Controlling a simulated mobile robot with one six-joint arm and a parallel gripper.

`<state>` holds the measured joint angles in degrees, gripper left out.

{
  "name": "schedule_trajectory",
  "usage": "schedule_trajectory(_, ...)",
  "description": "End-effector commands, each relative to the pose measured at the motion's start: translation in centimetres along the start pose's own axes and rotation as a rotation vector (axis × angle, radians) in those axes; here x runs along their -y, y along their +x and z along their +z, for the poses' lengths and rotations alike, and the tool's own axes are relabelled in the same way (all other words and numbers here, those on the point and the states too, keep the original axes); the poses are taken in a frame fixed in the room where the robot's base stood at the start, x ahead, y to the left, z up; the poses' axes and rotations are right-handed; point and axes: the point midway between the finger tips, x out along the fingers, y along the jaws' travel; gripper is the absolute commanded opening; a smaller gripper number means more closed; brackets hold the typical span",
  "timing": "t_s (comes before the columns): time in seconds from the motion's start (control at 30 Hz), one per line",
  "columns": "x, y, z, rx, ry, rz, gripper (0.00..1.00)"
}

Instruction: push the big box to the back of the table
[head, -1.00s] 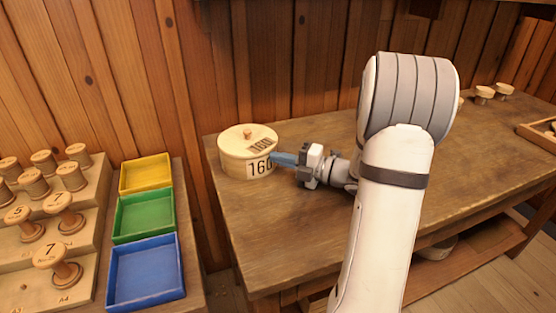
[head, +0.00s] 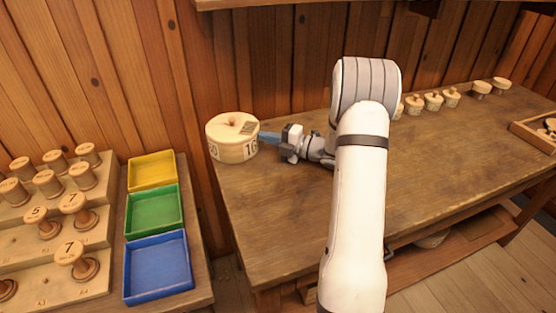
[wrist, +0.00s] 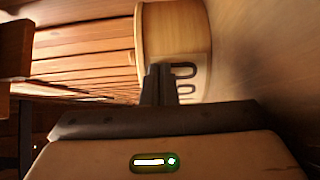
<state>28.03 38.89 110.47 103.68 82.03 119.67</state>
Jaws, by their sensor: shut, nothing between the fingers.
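The big box (head: 232,140) is a round pale wooden box with a knobbed lid and black number labels. It stands upright at the back left corner of the table (head: 300,215), near the plank wall. Whether there is a small gap cannot be told.
Several small wooden pots (head: 433,101) stand along the table's back edge at right, near a wooden tray (head: 540,130). On the left, a stepped rack (head: 50,225) holds spools beside yellow (head: 152,172), green (head: 154,210) and blue (head: 158,267) trays. The table's front is clear.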

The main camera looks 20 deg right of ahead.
Motion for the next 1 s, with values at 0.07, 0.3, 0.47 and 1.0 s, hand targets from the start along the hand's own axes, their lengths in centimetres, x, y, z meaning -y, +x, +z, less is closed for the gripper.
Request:
schedule_trajectory(0.07,0.0,-0.3,0.0,0.001,0.000,0.000,0.00)
schedule_trajectory(0.3,0.0,-3.9,0.1,0.004,0.001,-0.001,0.00)
schedule_trajectory(0.47,0.0,-6.4,0.1,0.004,0.001,0.000,0.00)
schedule_trajectory(1.0,-5.0,3.4,9.1,0.281,-0.004,0.000,0.00)
